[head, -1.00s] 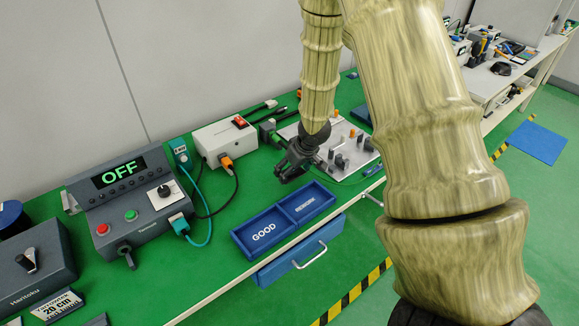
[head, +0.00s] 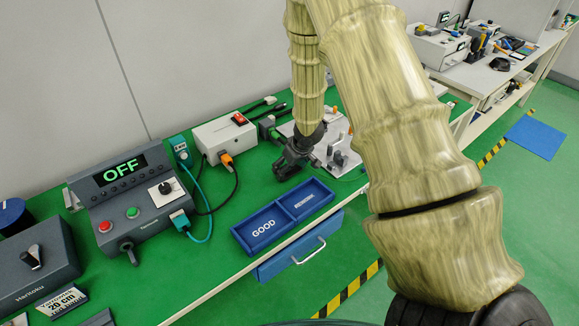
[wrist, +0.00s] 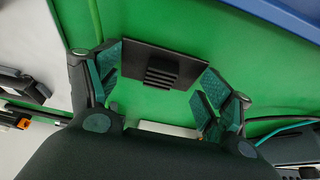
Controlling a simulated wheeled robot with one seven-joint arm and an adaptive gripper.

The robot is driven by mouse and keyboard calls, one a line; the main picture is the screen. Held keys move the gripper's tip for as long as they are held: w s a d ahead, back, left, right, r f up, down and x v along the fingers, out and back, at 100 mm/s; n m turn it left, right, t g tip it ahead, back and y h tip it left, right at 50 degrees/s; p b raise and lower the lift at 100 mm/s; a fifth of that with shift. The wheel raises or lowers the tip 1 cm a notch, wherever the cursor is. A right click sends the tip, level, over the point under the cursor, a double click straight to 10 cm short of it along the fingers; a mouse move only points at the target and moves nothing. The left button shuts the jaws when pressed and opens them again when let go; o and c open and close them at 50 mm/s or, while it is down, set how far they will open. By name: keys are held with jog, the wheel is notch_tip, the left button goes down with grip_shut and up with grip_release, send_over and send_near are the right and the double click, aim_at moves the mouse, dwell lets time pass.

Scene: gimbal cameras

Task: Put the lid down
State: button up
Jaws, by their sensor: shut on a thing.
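The lid (wrist: 150,58) is a flat, dark rectangular plate with a ribbed block on it. It shows in the wrist view between the teal-padded fingers of my gripper (wrist: 160,78), which is shut on it. Green surface shows around the lid. In the head view my gripper (head: 288,168) points down over the green bench, behind the blue tray and left of the pale fixture board. The lid cannot be made out there, and its gap to the bench is unclear.
The blue two-part tray (head: 243,240) marked GOOD lies at the bench's front edge. A grey control box (head: 135,205) showing OFF and a white box with a red switch (head: 222,138) stand left, with cables. A pale board (head: 345,155) with pegs is right of my gripper.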

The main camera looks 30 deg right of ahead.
jog(key=shift+f, duration=0.1)
jog(key=o, duration=1)
jog(key=shift+p+v, duration=0.4)
jog(key=shift+v, duration=5.7)
